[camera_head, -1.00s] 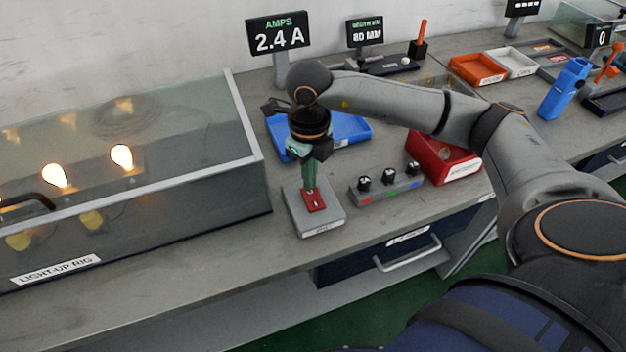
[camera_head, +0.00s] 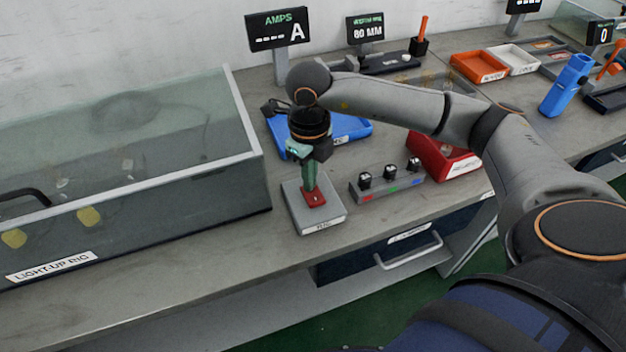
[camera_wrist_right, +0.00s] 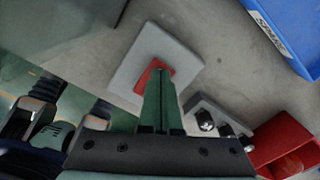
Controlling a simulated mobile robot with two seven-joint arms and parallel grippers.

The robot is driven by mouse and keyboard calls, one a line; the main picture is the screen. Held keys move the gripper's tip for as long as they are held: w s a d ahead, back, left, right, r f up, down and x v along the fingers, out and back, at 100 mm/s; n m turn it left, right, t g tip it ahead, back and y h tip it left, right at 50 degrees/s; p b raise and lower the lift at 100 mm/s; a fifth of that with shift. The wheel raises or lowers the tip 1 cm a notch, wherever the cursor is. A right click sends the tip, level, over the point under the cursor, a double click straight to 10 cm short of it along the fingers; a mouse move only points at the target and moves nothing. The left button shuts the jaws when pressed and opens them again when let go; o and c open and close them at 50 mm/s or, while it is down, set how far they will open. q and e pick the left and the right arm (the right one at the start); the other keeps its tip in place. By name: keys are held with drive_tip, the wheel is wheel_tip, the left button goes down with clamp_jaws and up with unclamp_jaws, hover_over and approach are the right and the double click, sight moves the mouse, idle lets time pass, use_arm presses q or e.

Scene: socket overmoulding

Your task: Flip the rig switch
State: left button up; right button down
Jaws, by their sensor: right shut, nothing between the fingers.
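The rig switch is a red rocker (camera_head: 317,200) on a grey block (camera_head: 326,220) on the bench, right of the light-up rig. My right gripper (camera_head: 310,186) points down with its fingers shut and empty, the tips at the red rocker. In the right wrist view the green fingers (camera_wrist_right: 159,75) cover part of the red rocker (camera_wrist_right: 146,75) on its grey block (camera_wrist_right: 182,62). Whether the tips touch it is hard to tell. The light-up rig (camera_head: 130,150) is a glass-topped box with its bulbs dark. The amps display (camera_head: 278,29) reads dashes. My left gripper is not in view.
A small block with several black knobs (camera_head: 388,182) stands right of the switch. A blue tray (camera_head: 350,128) lies behind my right gripper and a red bin (camera_head: 440,160) is further right. The bench front left of the switch is clear.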

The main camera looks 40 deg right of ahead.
wheel_tip(320, 180, up, 7)
drive_tip(key=p, duration=0.4)
drive_tip(key=shift+p, duration=0.4)
drive_tip(key=shift+s, duration=0.1)
idle(0.4)
